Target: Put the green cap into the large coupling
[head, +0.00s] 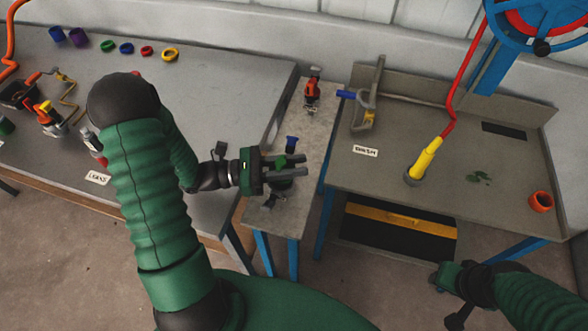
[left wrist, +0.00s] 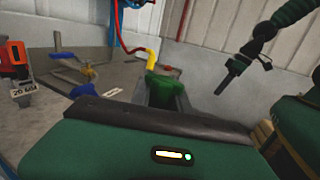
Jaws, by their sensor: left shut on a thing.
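My left gripper (head: 302,165) is shut on the green cap (head: 281,161), above the narrow grey table in the head view. In the left wrist view the green cap (left wrist: 160,86) shows between the fingers. A dark grey fitting (head: 283,183) shows partly below the fingers; I cannot tell whether it is the large coupling, or whether it touches the cap. A blue-topped fitting (head: 292,143) stands just behind the gripper. My right gripper (head: 446,287) is at the lower right, away from these; its finger opening is unclear.
An orange-red gauge or valve (head: 312,90) stands at the back of the narrow table (head: 302,120). Several coloured rings lie on the left bench (head: 220,80).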

